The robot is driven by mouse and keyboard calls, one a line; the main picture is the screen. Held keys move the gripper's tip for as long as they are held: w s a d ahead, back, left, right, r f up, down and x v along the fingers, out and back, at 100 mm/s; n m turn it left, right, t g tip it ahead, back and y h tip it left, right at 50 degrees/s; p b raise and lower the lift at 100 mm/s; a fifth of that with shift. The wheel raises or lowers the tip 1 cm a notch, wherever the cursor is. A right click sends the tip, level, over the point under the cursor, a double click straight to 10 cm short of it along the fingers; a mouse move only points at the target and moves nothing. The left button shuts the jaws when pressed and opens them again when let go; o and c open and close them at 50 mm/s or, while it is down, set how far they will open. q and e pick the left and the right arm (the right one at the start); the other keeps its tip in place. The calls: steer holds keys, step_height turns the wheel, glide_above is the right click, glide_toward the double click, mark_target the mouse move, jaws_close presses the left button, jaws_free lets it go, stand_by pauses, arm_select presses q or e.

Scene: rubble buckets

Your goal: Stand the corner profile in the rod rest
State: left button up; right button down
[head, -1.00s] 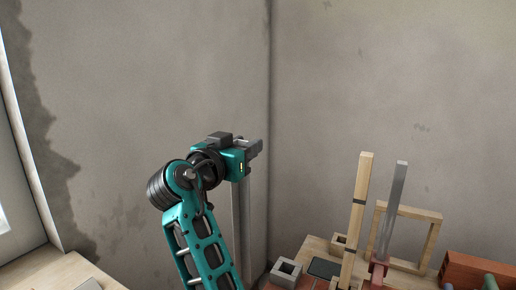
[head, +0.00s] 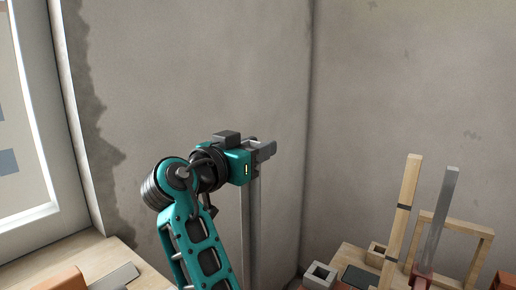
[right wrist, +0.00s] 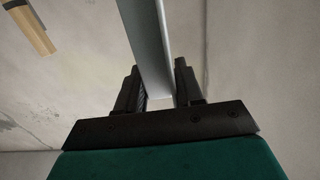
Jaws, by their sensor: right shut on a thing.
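My right gripper (head: 265,150) is shut on the corner profile (head: 246,225), a long grey metal strip. In the head view the profile hangs upright below the jaws in front of the wall, and its lower end is out of frame. In the right wrist view the profile (right wrist: 147,45) passes between the two black fingers (right wrist: 158,88). A light wooden frame (head: 484,250) stands at the right in the head view, well apart from the gripper; it may be the rod rest, but I cannot tell. My left gripper is not in view.
A wooden batten with dark bands (head: 404,205) and a grey bar (head: 437,225) stand tilted by the frame. A hollow grey block (head: 319,276) is at the bench's near corner. A window (head: 30,150) and wooden ledge (head: 80,264) are at the left.

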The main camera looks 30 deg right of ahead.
arm_select(q)
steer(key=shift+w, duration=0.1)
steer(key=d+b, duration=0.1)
steer(key=b, duration=0.1)
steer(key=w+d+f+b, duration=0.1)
steer(key=b, duration=0.1)
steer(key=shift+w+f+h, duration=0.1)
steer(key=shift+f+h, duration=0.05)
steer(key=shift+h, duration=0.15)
stand_by(0.4)
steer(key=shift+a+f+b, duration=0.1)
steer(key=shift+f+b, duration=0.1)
steer(key=shift+b, duration=0.1)
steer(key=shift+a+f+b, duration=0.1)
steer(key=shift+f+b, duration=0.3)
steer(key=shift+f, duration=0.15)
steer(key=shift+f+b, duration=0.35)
steer(key=shift+b, duration=0.05)
stand_by(0.6)
